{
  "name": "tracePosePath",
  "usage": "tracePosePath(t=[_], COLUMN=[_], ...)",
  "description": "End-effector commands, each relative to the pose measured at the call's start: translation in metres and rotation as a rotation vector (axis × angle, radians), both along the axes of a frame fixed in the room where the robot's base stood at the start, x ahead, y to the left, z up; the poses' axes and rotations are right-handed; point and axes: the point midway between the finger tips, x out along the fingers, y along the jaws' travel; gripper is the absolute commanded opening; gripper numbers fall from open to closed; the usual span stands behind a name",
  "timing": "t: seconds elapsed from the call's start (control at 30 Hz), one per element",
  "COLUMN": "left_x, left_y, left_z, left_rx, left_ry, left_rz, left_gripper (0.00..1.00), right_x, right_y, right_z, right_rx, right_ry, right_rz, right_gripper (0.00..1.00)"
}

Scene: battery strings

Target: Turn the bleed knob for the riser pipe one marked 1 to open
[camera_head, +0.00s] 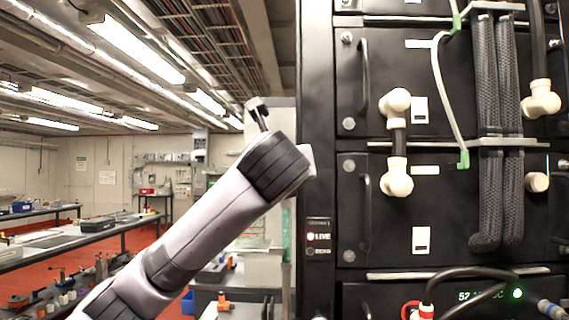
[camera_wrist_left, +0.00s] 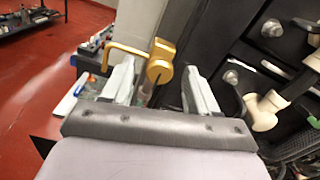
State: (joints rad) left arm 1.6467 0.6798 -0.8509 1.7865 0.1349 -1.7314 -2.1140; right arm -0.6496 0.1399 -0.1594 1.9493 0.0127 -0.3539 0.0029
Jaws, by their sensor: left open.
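A gold-coloured fitting (camera_wrist_left: 160,62) with a slotted round face stands ahead of my left gripper (camera_wrist_left: 158,69) in the left wrist view. A bent gold bar (camera_wrist_left: 128,51) reaches left from beside it. The left gripper is open, with one finger on each side of the fitting in the picture. I cannot tell whether they touch it. A short pale stem shows below the fitting. No mark 1 is legible, so I cannot confirm this is the bleed knob. In the head view my wrist hides the fitting and most of the gripper. My right gripper is not in view.
A black battery rack (camera_head: 317,120) with pale terminal caps (camera_head: 397,102), grey braided cables (camera_head: 486,130) and handles fills the right side. A lit LIVE lamp (camera_head: 310,237) is on its edge. Benches with tools stand left on a red floor (camera_head: 70,245).

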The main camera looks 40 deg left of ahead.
Motion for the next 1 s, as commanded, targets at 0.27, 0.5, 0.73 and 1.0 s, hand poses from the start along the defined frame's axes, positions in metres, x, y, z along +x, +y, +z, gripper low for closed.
tracePosePath(t=[0.27, 0.5, 0.73, 1.0], left_x=[0.0032, 0.0031, 0.0030, 0.0032], left_y=[0.0020, 0.0019, 0.0017, 0.0017], left_z=[-0.0005, -0.0005, -0.0007, -0.0016], left_rx=[0.000, -0.001, -0.014, -0.115], left_ry=[-0.001, -0.001, -0.009, -0.067], left_rz=[0.000, 0.000, -0.001, -0.002], left_gripper=[0.59, 0.03, 0.03, 0.03], right_x=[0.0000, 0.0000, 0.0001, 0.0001], right_y=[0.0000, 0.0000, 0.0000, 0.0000], right_z=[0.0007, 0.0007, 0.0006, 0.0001], right_rx=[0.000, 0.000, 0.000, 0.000], right_ry=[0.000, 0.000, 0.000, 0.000], right_rz=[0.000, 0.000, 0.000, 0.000], right_gripper=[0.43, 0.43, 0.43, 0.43])
